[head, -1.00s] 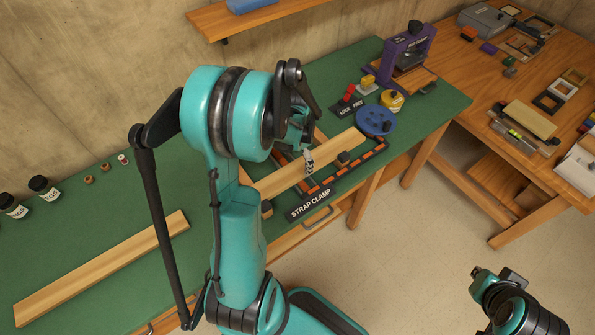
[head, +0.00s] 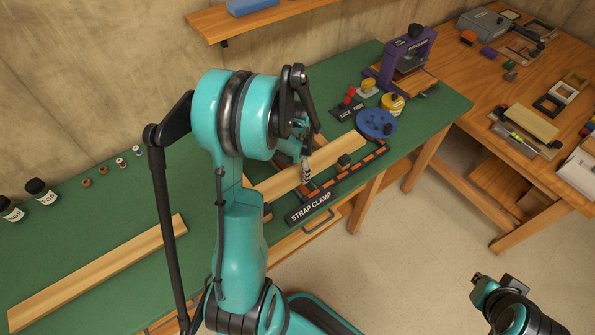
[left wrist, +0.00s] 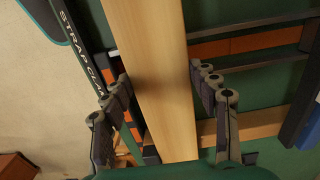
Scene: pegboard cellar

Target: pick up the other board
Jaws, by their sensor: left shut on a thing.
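A long pale board (head: 335,155) lies across the strap clamp (head: 345,180) on the green bench. My left gripper (head: 306,165) is over the clamp and shut on this board; in the left wrist view the board (left wrist: 155,75) runs between the two fingers (left wrist: 165,90). My arm hides the board's left end in the head view. Another long pale board (head: 100,272) lies flat and free on the bench at the left. My right gripper (head: 490,285) is at the lower right, over the floor, away from the boards; its finger opening is unclear.
A crosswise wood piece (left wrist: 255,125) shows by the clamp. A blue round object (head: 376,123), a yellow tin (head: 393,104) and a purple press (head: 402,58) stand at the bench's right. Dark jars (head: 40,190) stand at the left. The green surface between is largely clear.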

